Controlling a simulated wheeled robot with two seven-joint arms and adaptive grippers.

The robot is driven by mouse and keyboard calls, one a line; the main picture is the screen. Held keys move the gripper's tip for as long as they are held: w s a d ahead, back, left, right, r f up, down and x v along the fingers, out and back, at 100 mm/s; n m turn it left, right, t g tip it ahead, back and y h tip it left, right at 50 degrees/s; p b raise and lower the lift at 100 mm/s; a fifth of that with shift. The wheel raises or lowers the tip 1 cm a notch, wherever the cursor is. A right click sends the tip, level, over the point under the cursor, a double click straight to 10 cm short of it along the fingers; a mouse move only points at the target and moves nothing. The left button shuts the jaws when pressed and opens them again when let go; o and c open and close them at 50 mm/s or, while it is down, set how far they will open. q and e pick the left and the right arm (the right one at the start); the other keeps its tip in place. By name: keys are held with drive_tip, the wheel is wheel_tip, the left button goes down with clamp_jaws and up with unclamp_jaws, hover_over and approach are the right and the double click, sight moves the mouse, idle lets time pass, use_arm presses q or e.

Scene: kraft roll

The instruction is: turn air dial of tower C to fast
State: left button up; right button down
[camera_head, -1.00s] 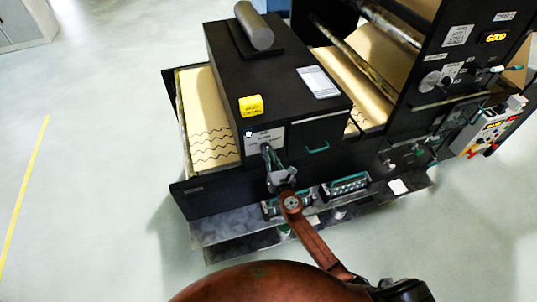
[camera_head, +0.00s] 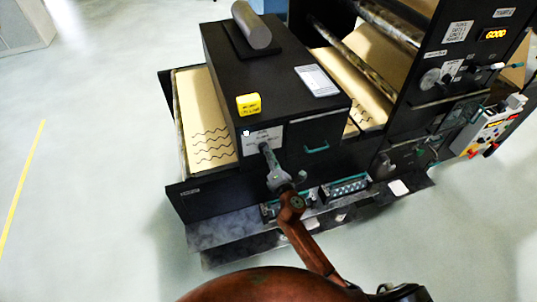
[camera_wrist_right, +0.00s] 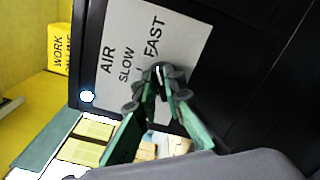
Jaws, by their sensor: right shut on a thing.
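The air dial is between the fingertips of my right gripper (camera_head: 265,149) and is almost wholly hidden by them. Its white label plate (camera_wrist_right: 143,40) reads AIR, SLOW and FAST in the right wrist view. The label plate (camera_head: 252,141) also shows on the front of the black box in the head view. In the right wrist view the gripper (camera_wrist_right: 159,74) is shut on the dial, just below the word FAST. Which way the dial points cannot be told. My left gripper is not in view.
A yellow tag block (camera_head: 249,103), a grey cylinder (camera_head: 251,26) and a white card (camera_head: 317,81) lie on the black box (camera_head: 281,69). A green handle (camera_head: 317,148) sits right of the label. A control box (camera_head: 487,130) stands far right. Floor is clear at left.

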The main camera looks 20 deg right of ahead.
drive_tip(key=shift+f+m, duration=0.1)
drive_tip(key=shift+m, duration=0.3)
drive_tip(key=c, duration=2)
unclamp_jaws()
drive_tip(key=s, duration=1.2)
drive_tip(key=shift+d, duration=0.25)
